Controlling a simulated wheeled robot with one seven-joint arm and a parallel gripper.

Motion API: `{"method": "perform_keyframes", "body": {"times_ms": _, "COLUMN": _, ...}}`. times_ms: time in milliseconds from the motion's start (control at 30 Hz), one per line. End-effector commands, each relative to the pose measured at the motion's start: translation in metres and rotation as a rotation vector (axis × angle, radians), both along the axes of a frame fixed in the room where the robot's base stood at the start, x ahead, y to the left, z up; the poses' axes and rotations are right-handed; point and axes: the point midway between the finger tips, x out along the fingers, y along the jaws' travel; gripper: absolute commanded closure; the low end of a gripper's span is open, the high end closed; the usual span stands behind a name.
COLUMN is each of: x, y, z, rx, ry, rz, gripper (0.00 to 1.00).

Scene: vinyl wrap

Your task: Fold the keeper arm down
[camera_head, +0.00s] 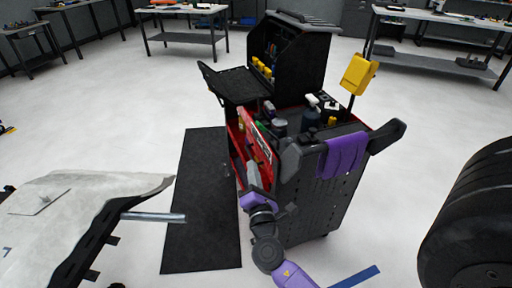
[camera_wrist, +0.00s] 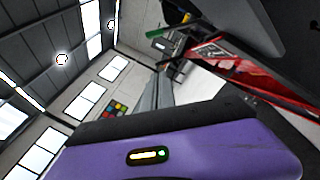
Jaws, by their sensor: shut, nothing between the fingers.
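My gripper (camera_head: 252,172) is at the left side of the black and red tool cart (camera_head: 335,200), in front of the cart's red part (camera_head: 262,142) with a white label. In the wrist view my grey fingers (camera_wrist: 161,92) are together with nothing between them. They point toward a dark and red area of the cart, where the red part (camera_wrist: 250,80) shows at the upper right. I cannot make out the keeper arm with certainty in either view. My gripper and wrist hide some of the cart's near left side.
A purple cloth (camera_head: 343,154) hangs on the cart's handle side, and bottles (camera_head: 311,112) stand on its top. A yellow item (camera_head: 358,74) rises at its back right. A black mat (camera_head: 200,215) lies left of the cart. A large tire (camera_head: 475,220) is at the right.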

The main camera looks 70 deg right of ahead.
Motion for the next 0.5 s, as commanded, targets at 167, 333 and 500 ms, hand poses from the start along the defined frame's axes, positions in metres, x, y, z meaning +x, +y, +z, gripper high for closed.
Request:
{"method": "perform_keyframes", "body": {"times_ms": 167, "x": 0.011, "y": -0.021, "z": 0.007, "rx": -0.001, "ry": -0.002, "rz": -0.004, "gripper": 1.00}}
{"method": "perform_keyframes", "body": {"times_ms": 333, "x": 0.029, "y": -0.049, "z": 0.013, "rx": 0.000, "ry": -0.003, "rz": -0.003, "gripper": 1.00}}
{"method": "perform_keyframes", "body": {"times_ms": 500, "x": 0.046, "y": -0.077, "z": 0.017, "rx": 0.000, "ry": -0.003, "rz": -0.003, "gripper": 1.00}}
